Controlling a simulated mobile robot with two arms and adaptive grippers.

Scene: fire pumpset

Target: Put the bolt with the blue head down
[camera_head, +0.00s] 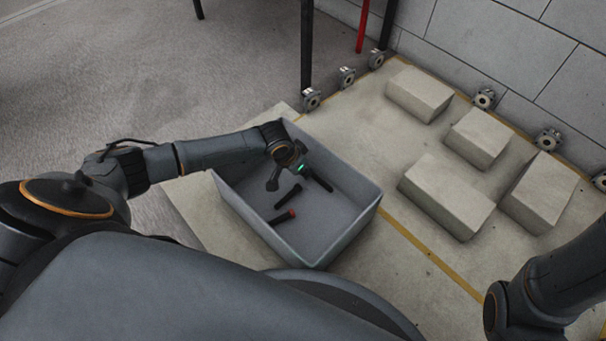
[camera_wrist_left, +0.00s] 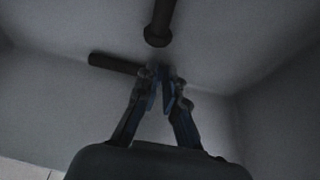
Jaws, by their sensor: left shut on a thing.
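My left gripper (camera_head: 275,180) is inside the grey bin (camera_head: 362,212), low over its floor. In the left wrist view its fingers (camera_wrist_left: 165,88) are closed together, with a little blue showing between the tips. The bolt with the blue head is mostly hidden at the fingertips, and its head cannot be made out clearly. A dark shaft (camera_wrist_left: 112,63) runs left from behind the fingertips; I cannot tell whether it is the held bolt. Another dark bolt (camera_wrist_left: 157,32) lies just beyond the tips. My right gripper is out of view.
The bin walls surround my gripper closely. Several concrete blocks (camera_head: 447,195) stand to the right. Small metal fittings (camera_head: 347,76) line the wall side.

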